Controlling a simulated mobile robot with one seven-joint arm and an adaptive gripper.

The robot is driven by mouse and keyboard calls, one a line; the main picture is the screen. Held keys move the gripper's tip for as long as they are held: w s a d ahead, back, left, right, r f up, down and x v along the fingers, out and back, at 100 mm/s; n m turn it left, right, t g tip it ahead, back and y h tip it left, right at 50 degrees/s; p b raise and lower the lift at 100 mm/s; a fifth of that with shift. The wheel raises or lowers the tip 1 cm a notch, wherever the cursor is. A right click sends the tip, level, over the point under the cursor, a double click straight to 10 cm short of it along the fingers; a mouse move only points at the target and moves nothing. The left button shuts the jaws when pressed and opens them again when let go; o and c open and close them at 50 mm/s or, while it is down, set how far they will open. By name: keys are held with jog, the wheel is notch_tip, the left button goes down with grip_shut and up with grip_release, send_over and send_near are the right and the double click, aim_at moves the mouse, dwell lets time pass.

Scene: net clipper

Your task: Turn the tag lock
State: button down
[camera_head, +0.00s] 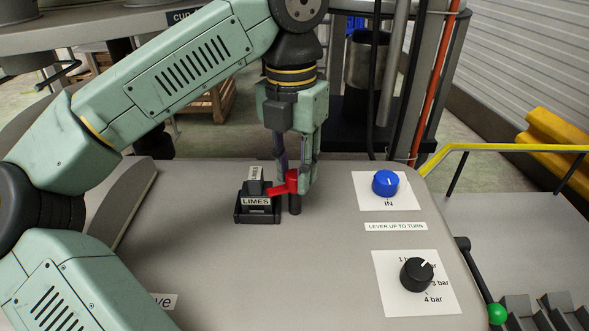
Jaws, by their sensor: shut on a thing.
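The tag lock shows as a small red lever (281,191) on a short dark post (295,207) standing on the grey panel top. Its red arm points left towards a black tag holder (257,216) with a "LIMES" tag (256,201) in front and another tag upright behind it. My gripper (295,184) points straight down over the post and is shut on the red lever. The fingers hide part of the lever, and their exact contact is hard to see.
To the right are a blue "IN" knob (386,183), a black pressure knob (417,274) with bar markings, and a green-ended lever (496,313) at the panel's edge. A "LEVER UP TO TURN" label (396,226) lies between the knobs. The panel's front middle is clear.

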aim_at(294, 173)
jog(key=shift+m, duration=2.2)
jog(key=c, duration=1.3)
grip_release()
jog(key=shift+r, duration=0.1)
notch_tip(294, 173, up, 7)
jog(key=shift+w+r, duration=0.1)
jog(key=shift+r, duration=0.05)
